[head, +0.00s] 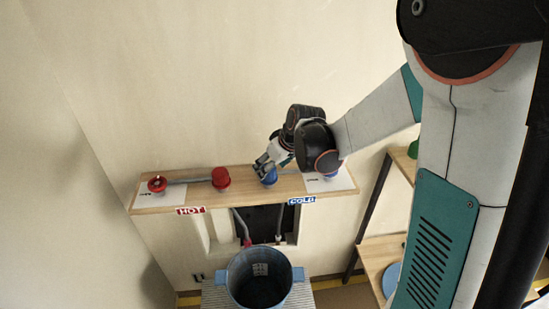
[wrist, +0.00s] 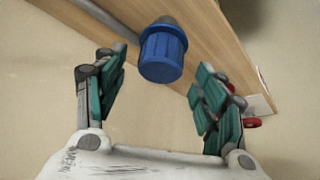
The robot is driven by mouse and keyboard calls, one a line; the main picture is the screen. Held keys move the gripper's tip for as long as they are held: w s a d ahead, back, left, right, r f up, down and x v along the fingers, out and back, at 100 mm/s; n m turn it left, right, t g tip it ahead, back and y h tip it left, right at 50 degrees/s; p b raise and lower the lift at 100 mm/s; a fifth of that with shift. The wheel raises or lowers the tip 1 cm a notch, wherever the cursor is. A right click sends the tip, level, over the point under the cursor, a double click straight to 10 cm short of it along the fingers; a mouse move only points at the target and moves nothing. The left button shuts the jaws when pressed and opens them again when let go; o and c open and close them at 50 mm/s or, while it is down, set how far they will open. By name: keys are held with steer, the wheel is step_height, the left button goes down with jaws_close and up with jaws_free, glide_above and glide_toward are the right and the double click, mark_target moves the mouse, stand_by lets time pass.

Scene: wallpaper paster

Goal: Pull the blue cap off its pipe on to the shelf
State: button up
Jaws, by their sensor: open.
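The blue cap (head: 269,178) is on the wooden shelf (head: 243,196) above the COLD sign. In the wrist view the ribbed blue cap (wrist: 161,56) sits on the end of a grey pipe (wrist: 88,20), with the wooden board behind it. My gripper (head: 263,163) is at the cap in the head view and partly covers it. In the wrist view my gripper (wrist: 157,72) has its green-padded fingers spread, one on each side of the cap. A gap shows between each finger and the cap. The gripper holds nothing.
A red cap (head: 221,178) and a red valve (head: 157,184) stand to the left on the shelf, above the HOT sign (head: 190,210). A blue part (head: 328,177) lies to the right, partly behind my arm. A blue bucket (head: 234,294) stands below.

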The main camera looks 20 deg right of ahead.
steer(key=shift+x, duration=1.5)
steer(key=c, duration=1.3)
steer(key=shift+r, duration=0.1)
steer(key=shift+r, duration=0.1)
steer(key=shift+r+p, duration=1.25)
steer(key=shift+r, duration=0.85)
steer(key=shift+r, duration=0.1)
